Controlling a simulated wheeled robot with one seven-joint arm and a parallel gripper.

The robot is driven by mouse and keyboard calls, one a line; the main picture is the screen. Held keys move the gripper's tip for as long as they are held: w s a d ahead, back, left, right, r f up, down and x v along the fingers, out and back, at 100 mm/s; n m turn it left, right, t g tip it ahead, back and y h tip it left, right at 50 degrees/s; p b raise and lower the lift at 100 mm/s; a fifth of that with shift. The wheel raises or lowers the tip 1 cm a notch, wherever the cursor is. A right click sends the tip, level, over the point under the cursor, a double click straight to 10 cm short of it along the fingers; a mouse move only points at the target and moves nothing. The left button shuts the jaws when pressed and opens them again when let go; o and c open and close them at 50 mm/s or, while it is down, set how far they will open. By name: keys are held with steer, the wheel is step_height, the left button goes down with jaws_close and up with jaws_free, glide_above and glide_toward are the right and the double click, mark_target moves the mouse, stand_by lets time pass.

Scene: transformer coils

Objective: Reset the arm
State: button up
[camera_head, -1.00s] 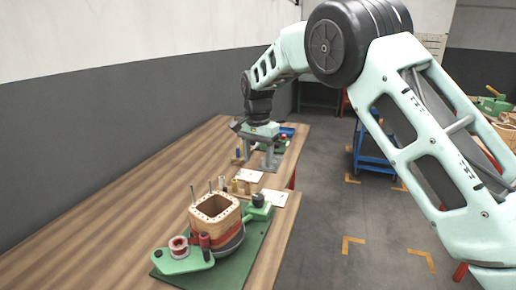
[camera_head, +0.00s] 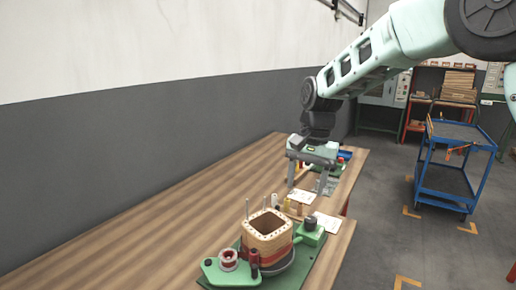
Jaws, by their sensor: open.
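My gripper (camera_head: 308,188) hangs from my raised arm over the far part of the wooden table. Its two fingers point down and stand apart, with nothing seen between them. The transformer coil (camera_head: 268,235), a tan block with a square opening and a red band, sits in the green winding fixture (camera_head: 318,262) near the front. My gripper is beyond the coil and clear of it. Whether the fingertips touch the table cannot be told.
The wooden table (camera_head: 150,235) is bare on its left side. Small bobbins (camera_head: 290,204) and white papers (camera_head: 327,222) lie between coil and gripper. A blue cart (camera_head: 445,180) stands on the floor at right, with shelves (camera_head: 440,92) behind.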

steer(key=s+a+n, duration=0.4)
steer(key=s+n, duration=0.2)
steer(key=s, duration=1.1)
steer(key=s+d+f+n, duration=0.1)
steer(key=s+f+n, duration=0.1)
steer(key=s, duration=0.6)
steer(key=s+d+f+n, duration=0.2)
steer(key=s+n, duration=0.3)
steer(key=s, duration=0.3)
steer(key=shift+s+h, duration=0.2)
steer(key=shift+h, duration=0.1)
steer(key=shift+r, duration=0.1)
